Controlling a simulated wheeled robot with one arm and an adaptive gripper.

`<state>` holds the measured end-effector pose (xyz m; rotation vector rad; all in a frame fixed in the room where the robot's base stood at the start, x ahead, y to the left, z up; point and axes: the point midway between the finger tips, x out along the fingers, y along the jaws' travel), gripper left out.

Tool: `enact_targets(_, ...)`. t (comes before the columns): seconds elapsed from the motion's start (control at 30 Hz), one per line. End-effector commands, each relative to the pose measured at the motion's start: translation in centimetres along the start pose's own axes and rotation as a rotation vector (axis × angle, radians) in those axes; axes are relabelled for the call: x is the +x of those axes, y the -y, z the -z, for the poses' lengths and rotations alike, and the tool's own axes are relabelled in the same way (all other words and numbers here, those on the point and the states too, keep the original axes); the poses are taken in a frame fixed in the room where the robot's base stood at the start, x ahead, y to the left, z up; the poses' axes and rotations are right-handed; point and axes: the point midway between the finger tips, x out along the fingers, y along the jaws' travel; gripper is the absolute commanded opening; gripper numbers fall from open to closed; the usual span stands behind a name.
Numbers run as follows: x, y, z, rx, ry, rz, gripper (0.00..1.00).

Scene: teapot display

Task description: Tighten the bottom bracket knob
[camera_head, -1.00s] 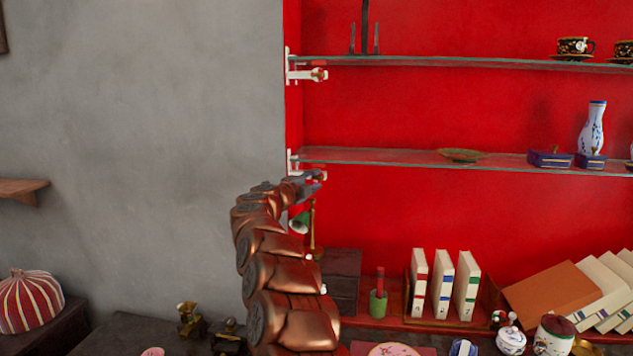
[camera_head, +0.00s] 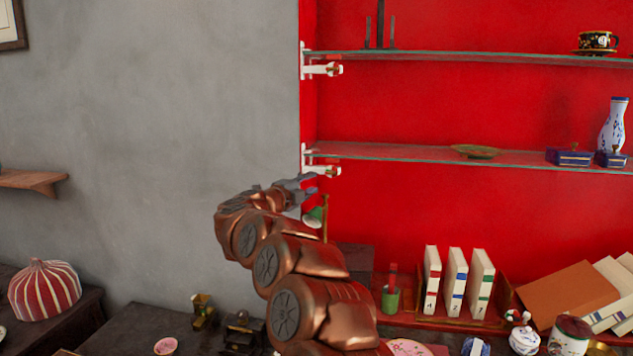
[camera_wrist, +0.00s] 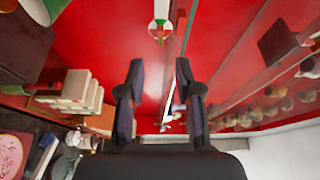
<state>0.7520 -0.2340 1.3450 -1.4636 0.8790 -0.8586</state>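The bottom bracket (camera_head: 310,160) is white and holds the left end of the lower glass shelf. Its knob (camera_head: 333,171) is at the bracket's front tip, small and pale with a reddish part. My gripper (camera_head: 308,184) is just below and left of the knob, and I see no contact. In the wrist view the two dark fingers (camera_wrist: 158,90) stand apart with nothing between them. A round white, red and green thing (camera_wrist: 160,28) above them there looks like the knob, but I cannot be sure.
The lower glass shelf (camera_head: 400,153) carries a green dish (camera_head: 475,151) and blue boxes. The upper bracket (camera_head: 322,70) is above. A green lamp (camera_head: 315,217) is close under my gripper.

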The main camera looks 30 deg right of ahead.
Motion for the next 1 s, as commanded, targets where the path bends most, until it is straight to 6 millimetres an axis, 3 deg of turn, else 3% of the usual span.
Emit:
enact_targets(0.1,-1.5,0.1,0.0,0.002,-0.001,0.0,0.34)
enact_targets(0.3,-2.6,-0.1,0.0,-0.001,0.0,0.0,0.34)
enact_targets(0.87,-2.8,0.1,-0.1,-0.001,0.004,0.001,0.34)
enact_targets(1.0,-3.5,1.5,-1.7,-0.012,0.098,0.018,0.34)
